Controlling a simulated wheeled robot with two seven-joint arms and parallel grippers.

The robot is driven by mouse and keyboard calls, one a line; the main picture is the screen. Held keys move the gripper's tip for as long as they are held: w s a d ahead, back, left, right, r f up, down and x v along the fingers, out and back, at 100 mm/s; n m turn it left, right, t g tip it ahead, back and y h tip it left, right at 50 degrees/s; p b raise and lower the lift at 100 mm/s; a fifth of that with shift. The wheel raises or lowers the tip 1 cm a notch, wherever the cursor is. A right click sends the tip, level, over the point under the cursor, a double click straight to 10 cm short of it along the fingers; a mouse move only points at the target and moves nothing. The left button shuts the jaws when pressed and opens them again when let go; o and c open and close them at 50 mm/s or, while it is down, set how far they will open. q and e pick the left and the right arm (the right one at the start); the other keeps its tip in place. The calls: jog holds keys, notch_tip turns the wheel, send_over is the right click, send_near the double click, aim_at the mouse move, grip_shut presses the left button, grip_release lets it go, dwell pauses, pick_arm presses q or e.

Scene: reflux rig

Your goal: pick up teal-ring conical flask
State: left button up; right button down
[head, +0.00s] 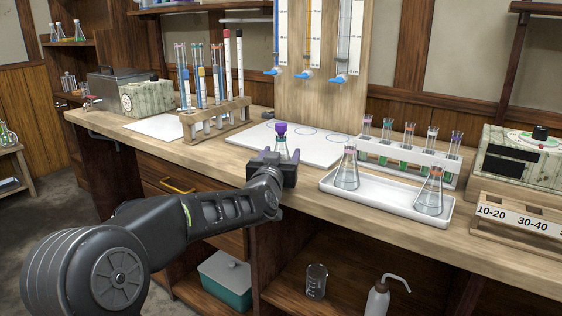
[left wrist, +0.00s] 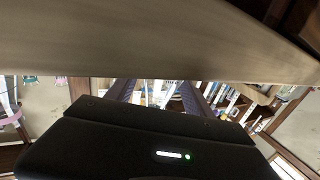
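A conical flask (head: 281,146) with a purple stopper (head: 281,129) stands at the front of the white board on the bench, in the head view. Its lower part is hidden behind my left gripper (head: 277,156), and I cannot clearly tell its ring colour. My left gripper is at the bench's front edge, level with the flask, its fingers pointing towards it. In the left wrist view the two fingers (left wrist: 158,93) stand apart, and I see no flask clearly held between them. My right gripper is not in view.
A white tray (head: 386,208) right of my gripper holds a pink-ring flask (head: 347,174) and an orange-ring flask (head: 430,193). Behind it is a white tube rack (head: 405,153). A wooden rack (head: 216,122) with tall tubes stands left. Burettes (head: 342,35) hang behind the board.

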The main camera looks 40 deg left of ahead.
aim_at(281, 124)
pick_arm(q)
grip_shut()
dwell(0.4)
jog(key=shift+r, duration=0.2)
jog(key=shift+r+p, duration=1.65)
jog(key=shift+r, duration=1.85)
jog(key=shift+r+p, duration=0.7)
jog(key=shift+r, duration=0.6)
